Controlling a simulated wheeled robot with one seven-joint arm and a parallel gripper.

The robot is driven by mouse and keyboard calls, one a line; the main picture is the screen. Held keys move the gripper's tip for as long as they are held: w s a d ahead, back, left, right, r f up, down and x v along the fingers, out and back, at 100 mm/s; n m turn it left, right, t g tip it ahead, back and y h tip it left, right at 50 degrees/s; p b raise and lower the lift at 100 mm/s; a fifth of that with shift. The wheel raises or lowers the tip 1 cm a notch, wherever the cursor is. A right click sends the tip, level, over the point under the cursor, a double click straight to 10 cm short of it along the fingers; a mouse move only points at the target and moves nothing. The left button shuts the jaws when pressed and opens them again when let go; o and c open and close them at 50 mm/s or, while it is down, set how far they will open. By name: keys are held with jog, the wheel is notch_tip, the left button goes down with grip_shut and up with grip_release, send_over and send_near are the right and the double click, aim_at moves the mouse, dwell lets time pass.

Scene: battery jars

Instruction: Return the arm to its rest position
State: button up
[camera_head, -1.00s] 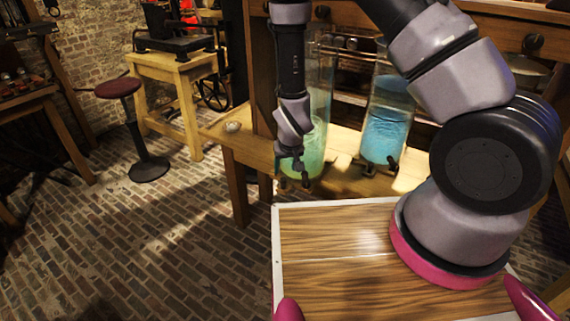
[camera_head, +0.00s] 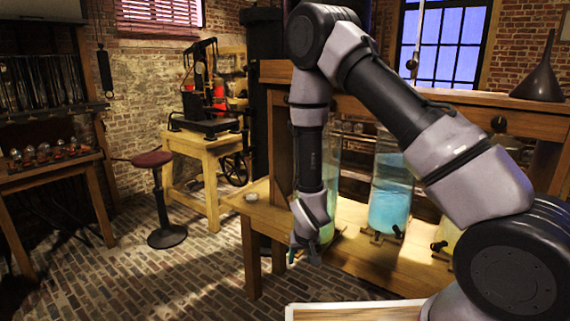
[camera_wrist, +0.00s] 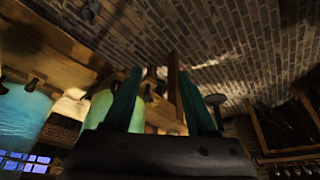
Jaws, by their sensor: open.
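My gripper (camera_head: 304,254) hangs from my bent arm in the head view, in front of the green jar (camera_head: 327,232), which my forearm partly hides. The gripper is low, near the front edge of the wooden bench (camera_head: 345,257). In the wrist view its two green fingers (camera_wrist: 162,110) stand apart with nothing held between them. The green jar shows behind the fingers in the wrist view. A blue jar (camera_head: 391,195) with a dark tap stands on the bench to the right of the gripper. I cannot tell the exact gap between gripper and jar.
A small pale round object (camera_head: 251,197) lies on the bench's left end. A dark funnel (camera_head: 540,80) stands on the upper shelf.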

jog(key=w+d+r+m+y, duration=0.1)
jog(key=d+r, duration=0.2)
jog(key=r, duration=0.7)
jog(key=d+r+m+t, duration=0.1)
jog(key=d+r, duration=0.2)
jog(key=r, duration=0.7)
jog(key=w+d+r+m+y, duration=0.1)
jog(key=d+r, duration=0.2)
jog(key=r, duration=0.6)
jog(key=s+d+r+m+t, duration=0.1)
jog(key=s+d+r, duration=0.4)
jog(key=s+r, duration=0.4)
jog(key=s+d+r+m, duration=0.2)
jog(key=s+d+r, duration=0.4)
jog(key=s+r, duration=0.3)
jog(key=shift+s+r+t+h, duration=0.3)
jog(key=shift+r+t, duration=0.05)
jog(key=shift+t, duration=0.05)
